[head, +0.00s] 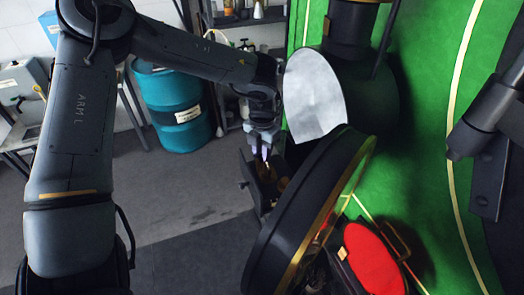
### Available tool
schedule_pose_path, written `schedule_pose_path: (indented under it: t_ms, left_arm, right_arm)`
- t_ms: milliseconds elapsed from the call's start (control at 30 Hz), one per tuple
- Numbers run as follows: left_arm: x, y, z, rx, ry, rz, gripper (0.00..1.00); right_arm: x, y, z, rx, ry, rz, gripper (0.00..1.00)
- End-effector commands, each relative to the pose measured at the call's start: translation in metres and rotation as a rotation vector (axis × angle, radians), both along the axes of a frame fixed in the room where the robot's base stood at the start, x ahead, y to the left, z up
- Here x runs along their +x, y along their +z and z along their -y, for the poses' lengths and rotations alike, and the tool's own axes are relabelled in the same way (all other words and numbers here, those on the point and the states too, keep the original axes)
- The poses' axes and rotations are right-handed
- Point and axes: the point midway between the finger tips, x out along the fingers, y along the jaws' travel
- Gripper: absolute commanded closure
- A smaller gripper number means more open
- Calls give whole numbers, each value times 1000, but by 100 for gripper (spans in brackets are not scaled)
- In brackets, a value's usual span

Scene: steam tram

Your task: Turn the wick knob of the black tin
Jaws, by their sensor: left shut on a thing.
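The black tin (248,186) is a small dark box with brass-coloured parts inside, left of the big round lamp door near the middle of the head view. My left gripper (265,153) reaches down to the tin's upper end, with its pale fingertips at the tin. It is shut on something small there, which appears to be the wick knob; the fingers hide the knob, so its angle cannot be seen. My right gripper is not in view.
The black round lamp door (292,215) with a brass rim stands close right of the tin. A black lamp housing (372,100) with a pale disc (315,95) is above it on the green tram front (430,60). A red disc (372,262) is lower right.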

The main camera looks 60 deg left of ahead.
Motion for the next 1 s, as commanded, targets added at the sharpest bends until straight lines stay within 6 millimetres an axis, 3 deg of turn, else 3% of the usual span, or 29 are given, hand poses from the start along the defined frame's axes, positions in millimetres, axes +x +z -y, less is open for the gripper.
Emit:
schedule_pose_path:
  t_ms: [433, 1000]
  left_arm:
    - [0, 1, 0, 0, -279, 0, 100]
    - [0, 0, 0, 0, -337, 0, 100]
  right_arm:
    - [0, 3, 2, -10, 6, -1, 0]
    - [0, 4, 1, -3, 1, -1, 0]
